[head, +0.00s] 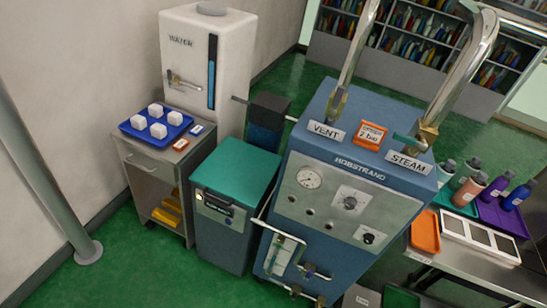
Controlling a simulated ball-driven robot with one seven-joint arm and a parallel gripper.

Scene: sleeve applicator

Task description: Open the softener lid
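A dark teal box with a lighter teal lid (238,168) stands on the floor between a steel cart and the blue machine. I take it to be the softener, but its small front label is too small to read. The lid looks shut, lying flat on the box body (222,235). A dark latch or handle (217,205) shows on the upper front, just under the lid's edge. My gripper is not in view.
The blue HOBSTRAND machine (345,195) stands close on the right, its front pipe frame near the box. The steel cart (150,185) with a blue tray is close on the left. Behind is the white WATER tank (215,55). Green floor (110,265) is clear in front.

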